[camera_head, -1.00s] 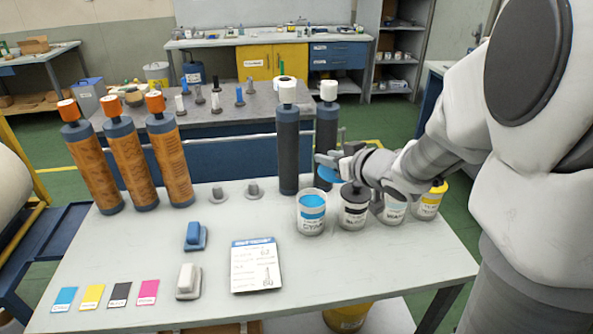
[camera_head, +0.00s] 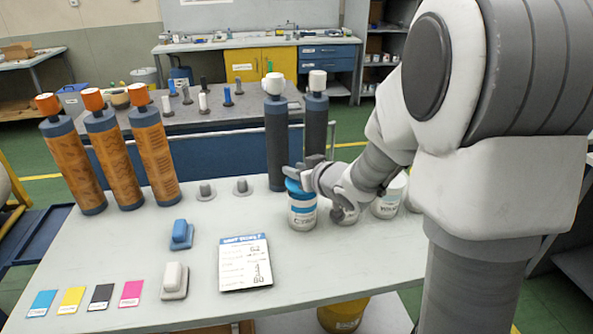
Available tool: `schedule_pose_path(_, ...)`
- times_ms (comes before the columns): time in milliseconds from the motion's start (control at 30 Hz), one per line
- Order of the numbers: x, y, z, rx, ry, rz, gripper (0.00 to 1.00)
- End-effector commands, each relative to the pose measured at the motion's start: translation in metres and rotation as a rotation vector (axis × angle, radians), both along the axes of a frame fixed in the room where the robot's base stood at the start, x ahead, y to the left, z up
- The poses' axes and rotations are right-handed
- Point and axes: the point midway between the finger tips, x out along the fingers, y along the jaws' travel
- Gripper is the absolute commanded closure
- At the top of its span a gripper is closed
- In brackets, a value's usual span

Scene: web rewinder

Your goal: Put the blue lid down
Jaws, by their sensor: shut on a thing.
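The blue lid (camera_head: 294,187) is at the mouth of the white jar labelled cyan (camera_head: 302,213), on the table's right half. The lid looks roughly level and appears to touch the jar's rim; whether it is fully seated cannot be told. My gripper (camera_head: 303,177) is shut on the lid and reaches in from the right. The gripper hides the lid's right part. The jar stands upright.
On the white table (camera_head: 205,266), more jars (camera_head: 386,203) stand to the right, partly behind my arm. Two dark rollers (camera_head: 276,145) rise close behind the cyan jar. A printed card (camera_head: 244,262) lies in front.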

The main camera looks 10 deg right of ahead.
Motion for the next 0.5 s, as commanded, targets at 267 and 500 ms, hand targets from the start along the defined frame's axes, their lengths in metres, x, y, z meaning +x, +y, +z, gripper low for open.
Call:
schedule_pose_path(267,0.000,0.000,-0.010,0.000,0.000,0.000,1.00)
schedule_pose_path(500,0.000,0.000,-0.012,0.000,0.000,0.000,0.65)
